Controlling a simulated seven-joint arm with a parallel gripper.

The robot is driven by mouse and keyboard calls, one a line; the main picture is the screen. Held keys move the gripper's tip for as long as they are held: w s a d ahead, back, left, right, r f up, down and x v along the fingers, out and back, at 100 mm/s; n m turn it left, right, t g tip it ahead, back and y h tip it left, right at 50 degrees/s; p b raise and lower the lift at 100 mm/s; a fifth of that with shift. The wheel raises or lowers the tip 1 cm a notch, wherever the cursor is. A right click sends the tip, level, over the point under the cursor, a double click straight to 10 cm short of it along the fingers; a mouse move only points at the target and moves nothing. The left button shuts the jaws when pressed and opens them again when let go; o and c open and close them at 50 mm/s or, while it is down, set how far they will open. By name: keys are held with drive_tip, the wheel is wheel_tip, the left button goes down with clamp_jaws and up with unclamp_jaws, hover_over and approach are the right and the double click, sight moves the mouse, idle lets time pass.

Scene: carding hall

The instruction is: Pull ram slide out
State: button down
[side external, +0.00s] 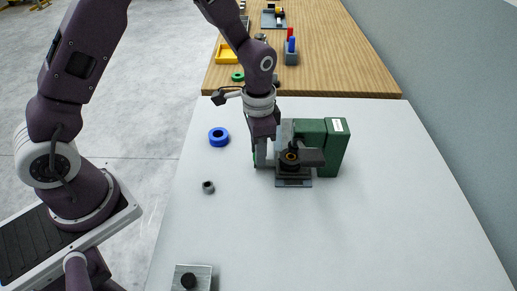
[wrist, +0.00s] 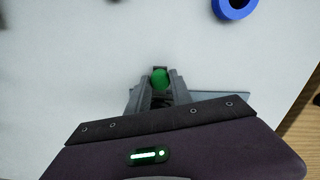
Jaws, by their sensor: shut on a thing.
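A green press-like machine (side external: 337,147) with a grey body and a dark base plate (side external: 294,182) stands on the white table. A black round part with an orange-brown top (side external: 289,157) sits at its front. My gripper (side external: 262,162) is pointed down at the machine's left side. In the wrist view my gripper (wrist: 160,80) is shut on a round green knob (wrist: 160,77), which shows between the fingertips. I cannot tell how the knob joins the ram slide, as the fingers and the machine hide it.
A blue ring (side external: 218,137) and a small grey nut (side external: 208,187) lie to the left. A metal block with a black knob (side external: 204,283) is at the front edge. A wooden table (side external: 345,60) with trays stands behind. The white table's right side is clear.

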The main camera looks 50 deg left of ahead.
idle(0.9)
drive_tip(key=w+a, duration=0.9)
drive_tip(key=shift+r, duration=0.1)
drive_tip(key=c, duration=1.1)
unclamp_jaws()
drive_tip(key=shift+c, duration=0.2)
wheel_tip(320, 180, up, 7)
